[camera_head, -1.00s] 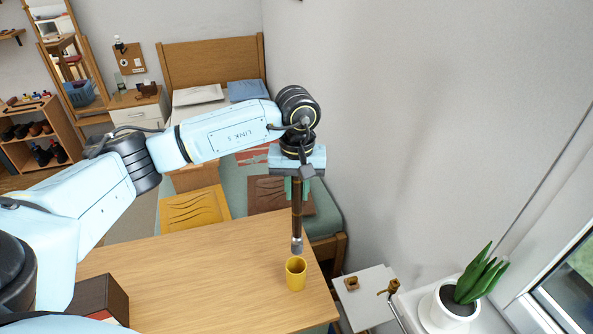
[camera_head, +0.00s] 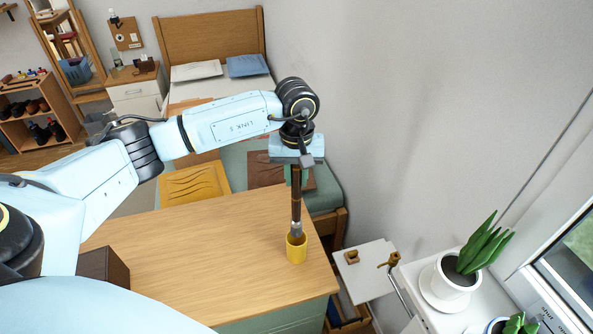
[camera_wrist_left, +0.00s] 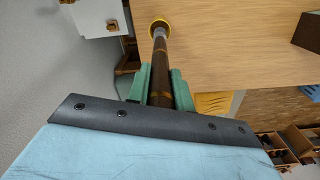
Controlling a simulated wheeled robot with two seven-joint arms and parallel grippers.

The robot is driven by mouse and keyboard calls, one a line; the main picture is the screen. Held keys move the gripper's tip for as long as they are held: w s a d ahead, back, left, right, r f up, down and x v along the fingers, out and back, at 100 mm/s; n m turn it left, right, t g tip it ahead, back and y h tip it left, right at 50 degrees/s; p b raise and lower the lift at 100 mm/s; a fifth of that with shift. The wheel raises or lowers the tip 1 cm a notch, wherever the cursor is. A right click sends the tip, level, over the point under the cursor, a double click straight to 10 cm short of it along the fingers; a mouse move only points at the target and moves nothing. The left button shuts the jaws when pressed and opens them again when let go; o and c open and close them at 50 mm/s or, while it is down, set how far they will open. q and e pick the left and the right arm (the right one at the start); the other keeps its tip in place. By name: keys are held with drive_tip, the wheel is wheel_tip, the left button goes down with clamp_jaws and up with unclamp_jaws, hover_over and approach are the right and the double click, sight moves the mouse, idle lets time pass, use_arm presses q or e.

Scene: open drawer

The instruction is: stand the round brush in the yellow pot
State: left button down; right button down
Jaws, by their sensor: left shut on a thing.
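The round brush (camera_head: 296,205) has a dark brown handle and a grey metal lower part. It is upright in the head view, its lower end inside the mouth of the yellow pot (camera_head: 297,254). The pot stands on the wooden table near its right edge. My left gripper (camera_head: 295,172) is shut on the upper handle, above the pot. In the left wrist view the green fingers (camera_wrist_left: 160,88) clasp the brush handle (camera_wrist_left: 160,70), and its far end meets the yellow pot (camera_wrist_left: 160,24). Whether the brush touches the pot's bottom is hidden. My right gripper is not in view.
The wooden table (camera_head: 220,255) is mostly clear, with a dark brown box (camera_head: 104,266) at its left. Right of the table are a small white stand (camera_head: 363,270) and a potted plant (camera_head: 455,281) by the window. A bed (camera_head: 240,150) stands behind.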

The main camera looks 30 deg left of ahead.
sight(297, 198)
use_arm(q)
drive_tip(key=shift+f+b, duration=3.4)
drive_tip(key=shift+f, duration=0.45)
drive_tip(key=c, duration=1.2)
unclamp_jaws()
drive_tip(key=shift+o, duration=0.2)
drive_tip(key=shift+r, duration=0.1)
wheel_tip(297, 198, up, 13)
drive_tip(key=shift+r+b, duration=0.1)
drive_tip(key=shift+b, duration=0.3)
